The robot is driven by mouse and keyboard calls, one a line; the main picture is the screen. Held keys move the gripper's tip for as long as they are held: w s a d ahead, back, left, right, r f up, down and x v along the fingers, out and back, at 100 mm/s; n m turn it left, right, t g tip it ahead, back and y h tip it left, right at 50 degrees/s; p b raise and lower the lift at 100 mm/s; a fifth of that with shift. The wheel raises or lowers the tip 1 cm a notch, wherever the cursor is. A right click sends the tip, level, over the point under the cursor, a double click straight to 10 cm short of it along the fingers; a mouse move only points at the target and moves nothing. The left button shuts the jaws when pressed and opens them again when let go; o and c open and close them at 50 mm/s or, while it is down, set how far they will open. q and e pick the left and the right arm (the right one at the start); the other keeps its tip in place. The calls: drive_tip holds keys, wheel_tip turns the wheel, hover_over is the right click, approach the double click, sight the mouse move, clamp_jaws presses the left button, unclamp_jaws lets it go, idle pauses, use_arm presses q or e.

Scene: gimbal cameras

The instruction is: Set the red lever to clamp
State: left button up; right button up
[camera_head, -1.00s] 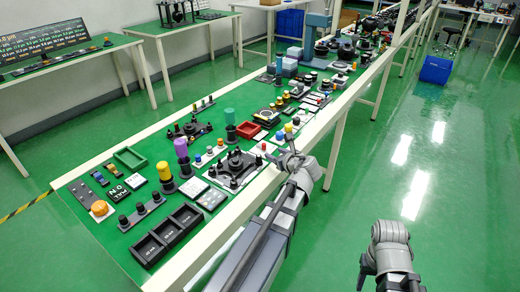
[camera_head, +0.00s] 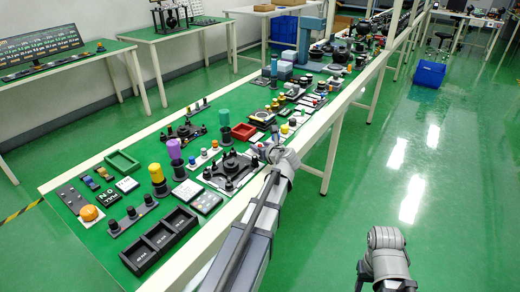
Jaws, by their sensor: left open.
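My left gripper (camera_head: 268,146) is open at the front edge of the long green table. It is close to the right side of a white panel with a dark, knobbed fixture (camera_head: 230,168). Its fingers are small here, and the arm partly covers the panel's right side. I cannot clearly make out a red lever; a small reddish spot shows close to the fingers, and I cannot tell if they touch it. My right gripper (camera_head: 361,273) hangs low over the floor, away from the table; its fingers are too small to judge.
The green table (camera_head: 90,240) is crowded with parts. Black bins (camera_head: 160,240) stand at its near corner. A blue crate (camera_head: 430,73) stands on the floor.

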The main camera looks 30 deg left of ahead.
use_arm(q)
drive_tip(key=shift+a, duration=0.1)
clamp_jaws()
idle(0.4)
